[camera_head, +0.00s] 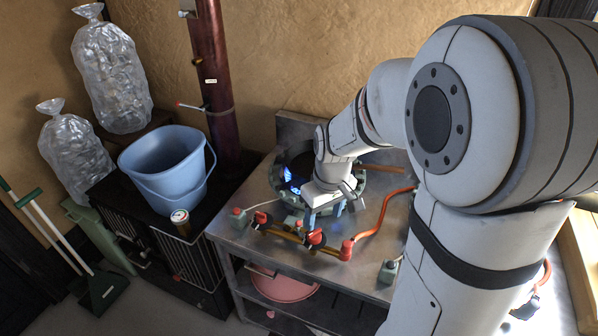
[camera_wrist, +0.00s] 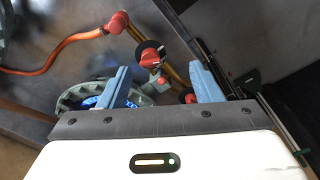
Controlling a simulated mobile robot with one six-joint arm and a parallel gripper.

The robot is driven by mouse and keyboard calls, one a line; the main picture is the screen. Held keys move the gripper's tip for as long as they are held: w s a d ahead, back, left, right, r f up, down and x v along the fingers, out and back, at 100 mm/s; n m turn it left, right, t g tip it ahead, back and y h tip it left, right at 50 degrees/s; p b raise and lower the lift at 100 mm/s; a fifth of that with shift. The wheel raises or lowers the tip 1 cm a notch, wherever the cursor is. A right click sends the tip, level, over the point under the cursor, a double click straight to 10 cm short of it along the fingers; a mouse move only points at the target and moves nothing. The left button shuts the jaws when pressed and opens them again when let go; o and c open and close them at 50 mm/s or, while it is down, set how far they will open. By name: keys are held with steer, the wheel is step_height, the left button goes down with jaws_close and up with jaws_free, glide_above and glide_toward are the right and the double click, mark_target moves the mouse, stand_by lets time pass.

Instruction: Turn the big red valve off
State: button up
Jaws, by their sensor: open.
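The big red valve (camera_head: 315,237) looks like the red knob on the brass pipe along the front of the metal stove table. In the wrist view the red knob (camera_wrist: 150,57), with a white mark and dark backing, lies between and beyond the fingertips. My gripper (camera_head: 325,213) is open and empty, pointing down just behind the knob, apart from it as far as I can tell. Its two blue fingers show in the wrist view (camera_wrist: 162,78). A smaller red knob (camera_head: 261,217) sits farther left on the pipe. Blue flames (camera_head: 291,180) burn at the ring burner behind.
An orange hose (camera_head: 374,222) runs from a red fitting (camera_head: 347,250) across the stove table (camera_head: 240,238). A dark red pipe (camera_head: 215,80) rises behind.

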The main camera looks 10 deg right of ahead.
mark_target(315, 232)
steer(key=w+f+n+p, duration=0.1)
steer(key=w+f, duration=0.1)
steer(key=w+f+n+g+p, duration=0.1)
steer(key=w+f, duration=0.1)
steer(key=w+f+n+p, duration=0.1)
steer(key=w+f+p, duration=0.1)
steer(key=w+f, duration=0.1)
steer(key=shift+w+d, duration=0.1)
steer(key=shift+d, duration=0.2)
steer(key=f, duration=0.5)
steer(key=f+p, duration=0.1)
steer(key=f, duration=0.2)
steer(key=shift+a+f, duration=0.1)
steer(key=shift+a, duration=0.15)
